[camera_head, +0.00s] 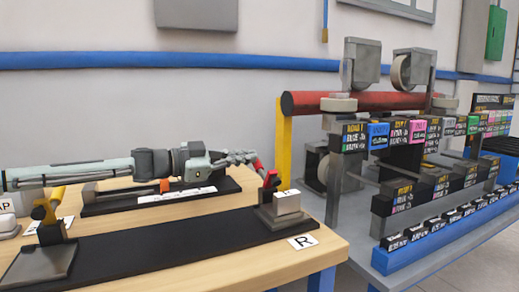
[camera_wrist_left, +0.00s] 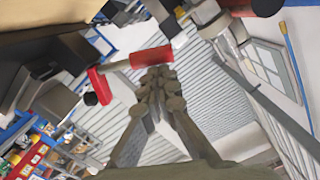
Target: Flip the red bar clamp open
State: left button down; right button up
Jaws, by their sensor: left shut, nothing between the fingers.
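The red bar clamp (camera_head: 264,174) is at the right end of a black board (camera_head: 150,249) on the wooden table, behind a grey block with a white top (camera_head: 286,203). Its red handle slants up and left. In the left wrist view, a red cylinder (camera_wrist_left: 151,57) joins a red bracket (camera_wrist_left: 98,86) through a thin bar. My left gripper (camera_head: 251,157) reaches in from the left, with its tips right by the upper end of the red handle. Its fingers (camera_wrist_left: 158,80) are together and empty. I cannot tell if they touch the handle. My right gripper is out of view.
A yellow clamp (camera_head: 46,208) stands at the board's left end. A second black board with an orange-handled clamp (camera_head: 150,188) lies under my left arm. A rack with a red tube (camera_head: 365,102) stands right.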

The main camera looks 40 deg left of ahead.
pick_arm(q)
jog(key=shift+w+a+f, duration=0.25)
jog(key=shift+a+f, duration=0.15)
jog(key=shift+f, duration=0.2)
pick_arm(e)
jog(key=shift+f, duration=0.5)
pick_arm(q)
jog(key=shift+f, duration=0.1)
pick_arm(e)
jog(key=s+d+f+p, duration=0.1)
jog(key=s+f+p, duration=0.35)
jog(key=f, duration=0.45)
pick_arm(q)
jog(key=s+a+r+b, duration=0.4)
jog(key=s+b, duration=0.1)
jog(key=s, duration=0.5)
jog(key=shift+a+r+b, duration=0.2)
jog(key=shift+r+b, duration=0.05)
jog(key=shift+b, duration=0.1)
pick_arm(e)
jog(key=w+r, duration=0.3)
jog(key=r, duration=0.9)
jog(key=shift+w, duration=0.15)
pick_arm(q)
jog(key=shift+f, duration=0.1)
